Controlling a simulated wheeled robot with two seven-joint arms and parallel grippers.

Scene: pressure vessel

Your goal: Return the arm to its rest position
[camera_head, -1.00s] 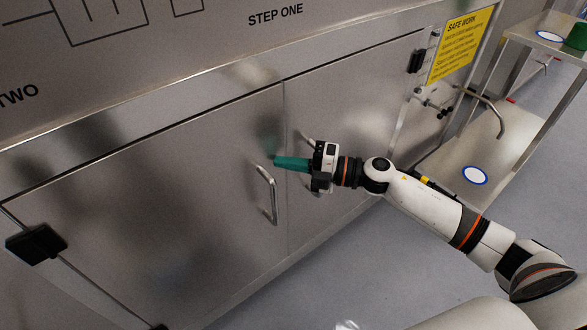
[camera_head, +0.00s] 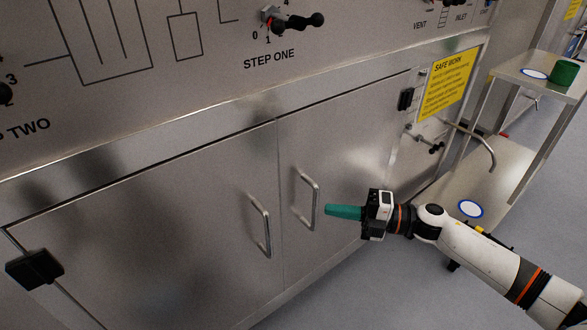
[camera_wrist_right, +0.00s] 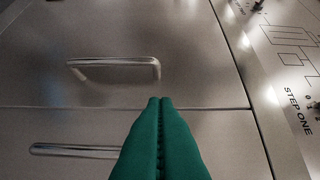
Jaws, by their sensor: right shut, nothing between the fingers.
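My right gripper (camera_head: 328,211) has green fingers that are shut with nothing between them. It is in front of the right cabinet door (camera_head: 345,150), just right of that door's handle (camera_head: 308,200), and appears apart from it. In the right wrist view the shut green fingers (camera_wrist_right: 160,100) point toward the steel doors, with one handle (camera_wrist_right: 115,63) beyond the tips and another (camera_wrist_right: 75,151) to the left of the fingers. My right arm comes in from the lower right. My left gripper is not in view.
The left cabinet door (camera_head: 150,230) has its own handle (camera_head: 262,226); both doors look closed. A panel with a black-handled valve (camera_head: 295,19) is above. Grey floor lies below.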

